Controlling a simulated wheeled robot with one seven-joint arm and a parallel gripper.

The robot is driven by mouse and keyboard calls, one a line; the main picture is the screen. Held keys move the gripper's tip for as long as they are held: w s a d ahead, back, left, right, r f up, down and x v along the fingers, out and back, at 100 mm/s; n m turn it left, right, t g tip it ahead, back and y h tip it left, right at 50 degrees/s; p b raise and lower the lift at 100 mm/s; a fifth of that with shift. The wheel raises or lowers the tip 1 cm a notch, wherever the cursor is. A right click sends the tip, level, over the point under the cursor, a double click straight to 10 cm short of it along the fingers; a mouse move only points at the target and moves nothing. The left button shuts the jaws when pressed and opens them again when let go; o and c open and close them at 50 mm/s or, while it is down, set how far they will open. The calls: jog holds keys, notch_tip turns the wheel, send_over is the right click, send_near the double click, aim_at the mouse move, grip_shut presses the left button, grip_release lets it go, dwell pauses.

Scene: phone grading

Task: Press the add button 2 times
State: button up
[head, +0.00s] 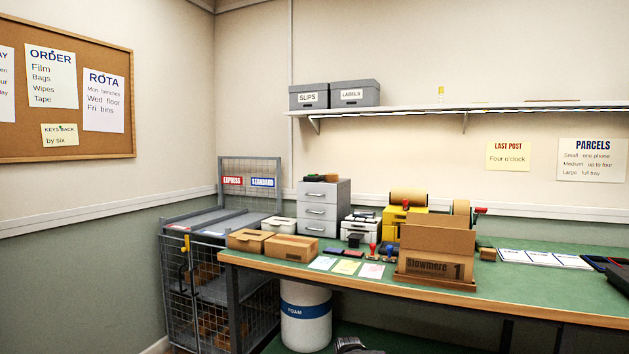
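I cannot make out an add button anywhere in the head view. A small white machine with a dark top (360,226) stands on the green bench, right of the grey drawer unit; any buttons on it are too small to tell. A dark ribbed part (350,344), perhaps the top of my gripper, just shows at the bottom edge, low in front of the bench. Its fingers are not visible, so whether it is open or shut is hidden.
The green bench (540,290) holds an open carton (436,268), small boxes, stamps, coloured cards and a yellow machine (395,217). A white foam bin (305,320) stands below the bench. A wire cage trolley (195,300) stands left.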

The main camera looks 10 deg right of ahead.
grip_shut()
dwell(1.4)
